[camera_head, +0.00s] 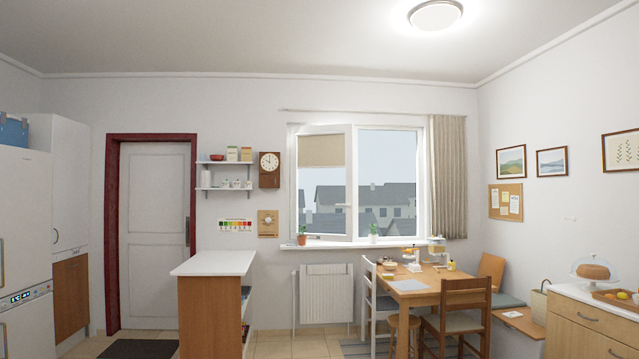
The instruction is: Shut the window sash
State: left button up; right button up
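The window (426,185) is in the far wall, right of the middle of the head view. Its left sash (351,150) has a white frame and stands swung inward, at an angle to the window frame. A small handle (342,205) shows on the sash's right side. A beige blind (321,151) covers the upper part of the sash's glass. Neither of my grippers shows in the head view.
A white-topped counter (214,263) stands left of the middle. A wooden table (425,290) with chairs (457,322) stands below the window at right. A radiator (327,293) hangs under the sill, where potted plants (301,235) stand. Tiled floor (275,346) shows between counter and table.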

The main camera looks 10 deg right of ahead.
aim_at(317, 145)
jog(key=i+l+z, duration=0.15)
jog(key=i+z, duration=0.2)
jog(key=i, duration=0.55)
jog(key=i+z, duration=0.1)
jog(key=i, duration=5.3)
jog(key=l, duration=0.1)
